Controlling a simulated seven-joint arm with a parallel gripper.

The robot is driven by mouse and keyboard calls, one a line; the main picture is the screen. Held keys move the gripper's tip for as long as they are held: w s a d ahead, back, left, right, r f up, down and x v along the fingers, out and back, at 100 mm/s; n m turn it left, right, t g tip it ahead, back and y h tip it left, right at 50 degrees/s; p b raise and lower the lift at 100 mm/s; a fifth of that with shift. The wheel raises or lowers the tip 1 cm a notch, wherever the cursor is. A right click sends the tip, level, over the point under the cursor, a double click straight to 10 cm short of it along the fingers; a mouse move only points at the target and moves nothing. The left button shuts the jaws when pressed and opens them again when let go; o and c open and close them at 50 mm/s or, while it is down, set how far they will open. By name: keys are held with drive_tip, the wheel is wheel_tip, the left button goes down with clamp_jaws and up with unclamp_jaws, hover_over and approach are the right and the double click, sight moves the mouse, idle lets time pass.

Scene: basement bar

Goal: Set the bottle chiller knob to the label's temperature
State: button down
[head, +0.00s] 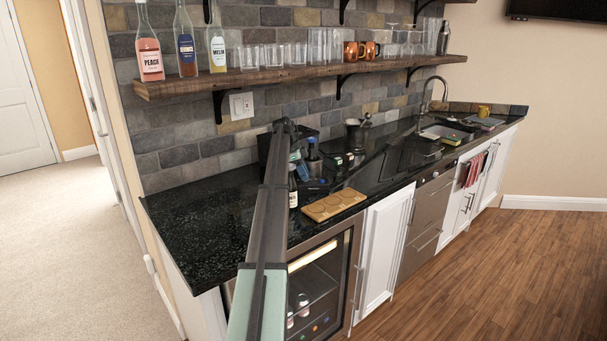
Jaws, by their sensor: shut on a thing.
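My arm reaches up from the bottom centre of the head view and bends down over the counter. My gripper (293,164) is small and partly hidden there. It appears shut on the neck of a dark bottle with a pale label (293,198), upright at the counter's front; the contact is hard to make out. The label's writing is too small to read. A black box-like unit (264,148), perhaps the bottle chiller, stands by the wall, partly behind my arm. I cannot make out its knob. Another dark bottle (313,160) stands right of the gripper.
A wooden board with round recesses (334,204) lies at the counter's front edge. Small boxes (344,160) and a dark mortar-like vessel (357,131) stand further right. The black counter (200,225) is clear at left. A shelf (300,74) with bottles and glasses overhangs the back.

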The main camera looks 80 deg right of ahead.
drive_tip(key=c, duration=0.9)
unclamp_jaws()
drive_tip(key=shift+c, duration=0.2)
drive_tip(key=shift+r, duration=0.1)
drive_tip(key=v, duration=1.3)
drive_tip(key=shift+r, duration=0.3)
drive_tip(key=shift+w+a, duration=0.1)
drive_tip(key=shift+w, duration=0.05)
